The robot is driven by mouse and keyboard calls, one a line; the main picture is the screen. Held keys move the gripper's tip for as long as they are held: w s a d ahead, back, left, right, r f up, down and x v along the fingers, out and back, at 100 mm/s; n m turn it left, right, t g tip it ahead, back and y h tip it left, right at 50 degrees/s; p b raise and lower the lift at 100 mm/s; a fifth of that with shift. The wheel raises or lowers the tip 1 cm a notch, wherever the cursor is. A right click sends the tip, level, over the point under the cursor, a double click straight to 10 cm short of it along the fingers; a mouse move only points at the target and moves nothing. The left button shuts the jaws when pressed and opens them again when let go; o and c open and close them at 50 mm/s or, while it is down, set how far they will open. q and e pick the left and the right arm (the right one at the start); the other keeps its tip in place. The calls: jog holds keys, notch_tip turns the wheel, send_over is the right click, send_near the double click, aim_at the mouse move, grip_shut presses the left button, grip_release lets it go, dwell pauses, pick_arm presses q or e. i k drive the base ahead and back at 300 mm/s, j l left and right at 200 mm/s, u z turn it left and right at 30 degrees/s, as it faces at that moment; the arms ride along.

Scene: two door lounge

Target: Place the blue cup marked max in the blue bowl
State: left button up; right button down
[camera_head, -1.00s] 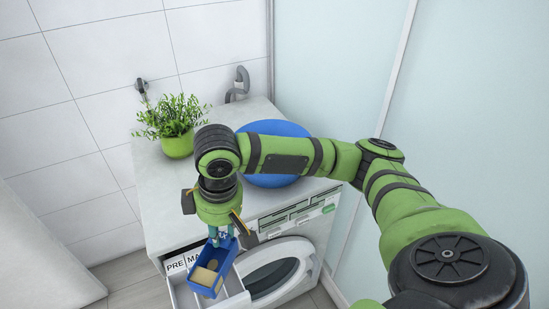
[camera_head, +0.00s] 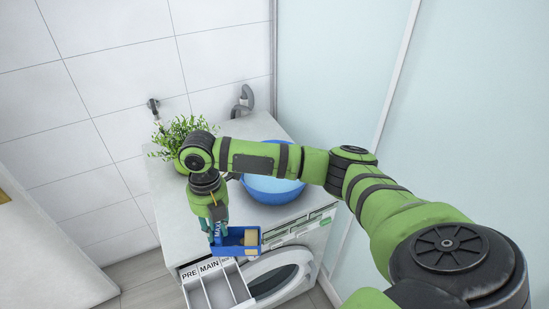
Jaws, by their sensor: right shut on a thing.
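My right gripper (camera_head: 216,234) is shut on the blue cup (camera_head: 236,252), a small box-shaped scoop with white MAX lettering near the fingers. A tan area shows in the cup's right part. The gripper holds the cup above the front edge of the washing machine top, over the back of the open drawer. The blue bowl (camera_head: 274,194) sits on the machine top, behind and to the right of the cup. My right arm hides the bowl's upper part. My left gripper is not in view.
The open detergent drawer (camera_head: 222,289), labelled PRE and MAIN, sticks out below the cup. The washing machine's door (camera_head: 277,276) is at its right. A potted plant (camera_head: 172,135) stands at the back left, partly behind my arm. The top's left part (camera_head: 172,215) is clear.

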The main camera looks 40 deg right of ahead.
aim_at(276, 182)
jog(key=i+l, duration=0.1)
jog(key=l, duration=0.25)
jog(key=i+l, duration=0.15)
jog(key=l, duration=0.15)
jog(key=i+l, duration=0.1)
jog(key=l, duration=0.25)
jog(key=i+l, duration=0.15)
jog(key=l, duration=0.15)
